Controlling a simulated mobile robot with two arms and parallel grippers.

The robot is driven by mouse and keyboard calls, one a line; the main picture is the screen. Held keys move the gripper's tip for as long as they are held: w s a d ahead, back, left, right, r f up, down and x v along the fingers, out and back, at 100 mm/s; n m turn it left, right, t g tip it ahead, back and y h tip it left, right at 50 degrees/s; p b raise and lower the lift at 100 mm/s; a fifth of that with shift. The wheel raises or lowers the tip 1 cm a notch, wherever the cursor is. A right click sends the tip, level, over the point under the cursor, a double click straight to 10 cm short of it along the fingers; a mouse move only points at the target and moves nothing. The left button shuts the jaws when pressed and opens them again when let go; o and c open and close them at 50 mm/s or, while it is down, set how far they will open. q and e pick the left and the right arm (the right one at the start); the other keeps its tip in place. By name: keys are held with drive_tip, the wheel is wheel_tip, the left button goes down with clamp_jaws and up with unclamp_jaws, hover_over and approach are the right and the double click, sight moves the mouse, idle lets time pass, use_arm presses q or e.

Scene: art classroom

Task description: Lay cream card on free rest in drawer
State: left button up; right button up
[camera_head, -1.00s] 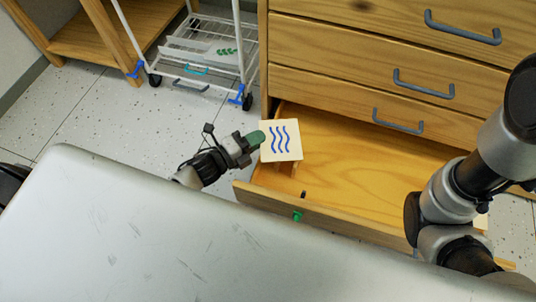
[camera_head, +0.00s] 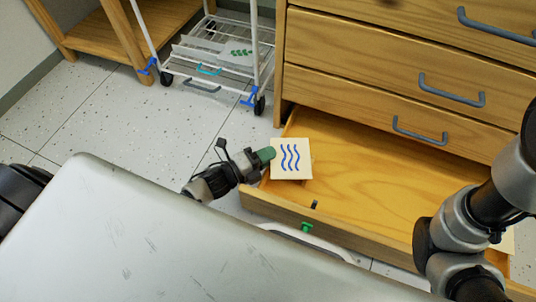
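The cream card (camera_head: 291,158) with blue wavy lines is in my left gripper (camera_head: 266,154), which is shut on its left edge. The card is over the left end of the open drawer (camera_head: 380,180), face up to the camera. A wooden piece shows partly beneath the card; the card hides most of it, and I cannot tell whether they touch. A small dark peg (camera_head: 314,204) stands near the drawer front. My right arm crosses the right side of the picture, but its gripper does not show.
The drawer belongs to a wooden cabinet (camera_head: 350,75) with grey handles. A pale piece (camera_head: 508,243) shows behind my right arm. A white wheeled cart (camera_head: 212,65) stands left of the cabinet. The drawer's middle looks bare.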

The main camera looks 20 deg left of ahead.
use_arm(q)
drive_tip(key=shift+o, duration=1.1)
